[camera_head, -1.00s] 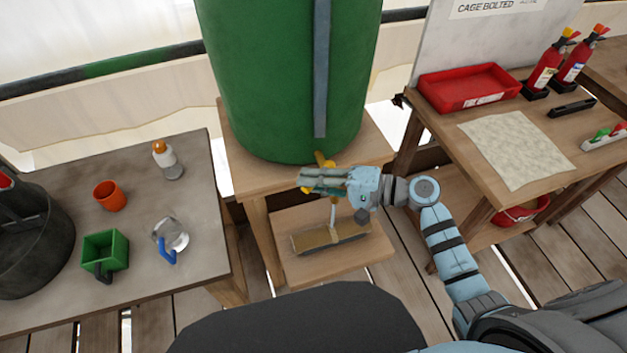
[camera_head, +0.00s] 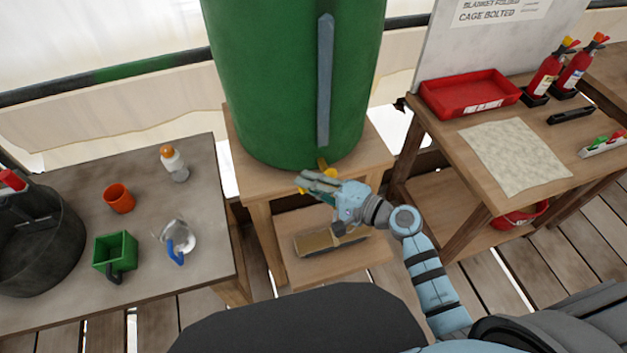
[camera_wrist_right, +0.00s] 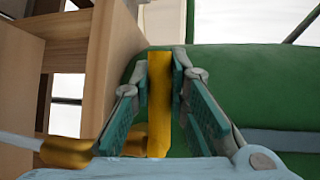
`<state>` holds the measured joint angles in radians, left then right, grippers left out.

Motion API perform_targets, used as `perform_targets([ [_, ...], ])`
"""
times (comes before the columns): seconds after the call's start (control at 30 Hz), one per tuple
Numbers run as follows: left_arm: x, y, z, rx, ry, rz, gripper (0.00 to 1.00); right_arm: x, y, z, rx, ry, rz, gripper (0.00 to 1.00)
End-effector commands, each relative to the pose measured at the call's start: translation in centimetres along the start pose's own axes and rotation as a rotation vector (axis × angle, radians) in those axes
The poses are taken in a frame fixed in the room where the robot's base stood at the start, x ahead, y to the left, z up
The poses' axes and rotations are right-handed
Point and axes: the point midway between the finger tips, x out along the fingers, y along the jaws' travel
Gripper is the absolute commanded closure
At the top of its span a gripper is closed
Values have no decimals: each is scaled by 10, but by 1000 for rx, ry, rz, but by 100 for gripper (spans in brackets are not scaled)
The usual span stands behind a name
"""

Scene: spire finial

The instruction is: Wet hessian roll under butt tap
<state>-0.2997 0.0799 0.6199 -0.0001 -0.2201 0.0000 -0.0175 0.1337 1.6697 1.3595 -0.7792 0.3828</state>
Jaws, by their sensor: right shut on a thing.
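The green water butt (camera_head: 290,80) stands on a wooden stand, with a yellow brass tap (camera_head: 323,165) low on its front. My right gripper (camera_head: 315,184) is at the tap. In the right wrist view its fingers (camera_wrist_right: 172,95) are shut on the upright yellow tap handle (camera_wrist_right: 159,100). A pale stream of water (camera_wrist_right: 18,141) leaves the brass spout (camera_wrist_right: 68,153) there. The brown hessian roll (camera_head: 316,242) lies on the stand's lower shelf below the tap, its right part behind my wrist. My left gripper is out of view.
The left table holds an orange cup (camera_head: 119,198), a green box-shaped scoop (camera_head: 114,250), a bottle (camera_head: 174,165), a blue-handled mug (camera_head: 180,237) and a dark bucket (camera_head: 38,245). The right bench holds a red tray (camera_head: 470,93), a pale cloth (camera_head: 513,155) and fire extinguishers (camera_head: 547,75).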

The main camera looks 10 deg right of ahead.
Motion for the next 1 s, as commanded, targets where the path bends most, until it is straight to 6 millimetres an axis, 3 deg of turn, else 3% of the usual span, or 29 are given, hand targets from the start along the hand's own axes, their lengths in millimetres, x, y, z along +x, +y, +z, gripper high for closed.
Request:
perform_targets([
  [0.1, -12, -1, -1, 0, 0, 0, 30, 4, -3, 0, 17, 80, -4, 100],
  [0.43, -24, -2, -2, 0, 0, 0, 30, 13, -3, -6, 46, 252, -17, 100],
  [1.0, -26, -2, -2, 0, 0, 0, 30, 15, -2, -9, 53, 297, -20, 100],
])
